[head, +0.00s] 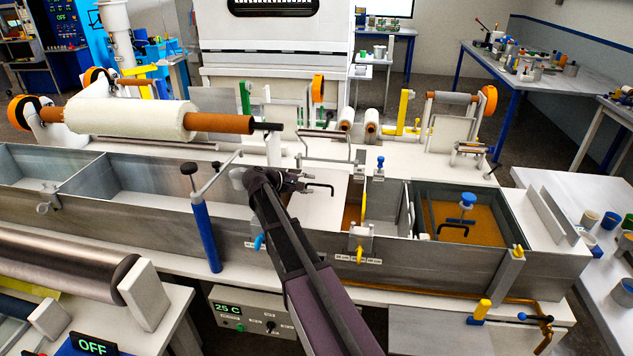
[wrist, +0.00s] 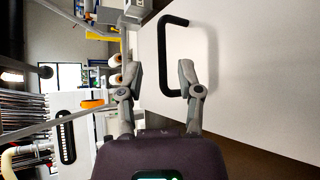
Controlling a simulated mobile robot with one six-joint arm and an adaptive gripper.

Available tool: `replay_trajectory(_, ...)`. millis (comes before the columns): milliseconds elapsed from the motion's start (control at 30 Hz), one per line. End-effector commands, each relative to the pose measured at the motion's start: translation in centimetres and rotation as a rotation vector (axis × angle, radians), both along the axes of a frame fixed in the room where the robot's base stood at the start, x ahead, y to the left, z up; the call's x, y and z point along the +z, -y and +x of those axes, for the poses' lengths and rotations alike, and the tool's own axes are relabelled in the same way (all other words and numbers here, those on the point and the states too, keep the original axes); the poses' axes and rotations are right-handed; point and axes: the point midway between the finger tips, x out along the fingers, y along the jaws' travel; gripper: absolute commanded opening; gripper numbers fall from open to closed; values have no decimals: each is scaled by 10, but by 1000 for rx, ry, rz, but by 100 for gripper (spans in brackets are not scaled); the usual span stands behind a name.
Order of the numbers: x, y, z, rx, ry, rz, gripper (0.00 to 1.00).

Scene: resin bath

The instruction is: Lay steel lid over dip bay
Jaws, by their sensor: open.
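The steel lid (head: 318,212) is a flat pale panel with a black bar handle (head: 320,187). It lies over part of the long metal trough, left of a narrow strip of amber resin (head: 352,203). I cannot tell how its hidden left edge rests. In the wrist view the handle (wrist: 163,60) stands out from the lid's face (wrist: 245,60). My gripper (head: 301,180) is open at the handle's left end in the head view. In the wrist view my gripper (wrist: 159,68) has its fingers either side of the handle bar, not closed on it.
A compartment with amber resin (head: 486,222), a blue knob (head: 468,200) and a black handle (head: 452,229) is at the right. A large white roll (head: 130,118) is behind the trough. A blue-handled post (head: 207,235) stands in front, left of my arm.

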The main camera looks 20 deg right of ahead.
Motion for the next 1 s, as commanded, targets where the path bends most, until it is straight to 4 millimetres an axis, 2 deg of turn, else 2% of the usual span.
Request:
replay_trajectory(33,7,-9,-1,1,-1,0,47)
replay_trajectory(200,17,-32,-4,0,0,0,47)
replay_trajectory(400,23,-50,-5,0,0,0,47)
replay_trajectory(1000,24,-55,-6,0,0,0,47)
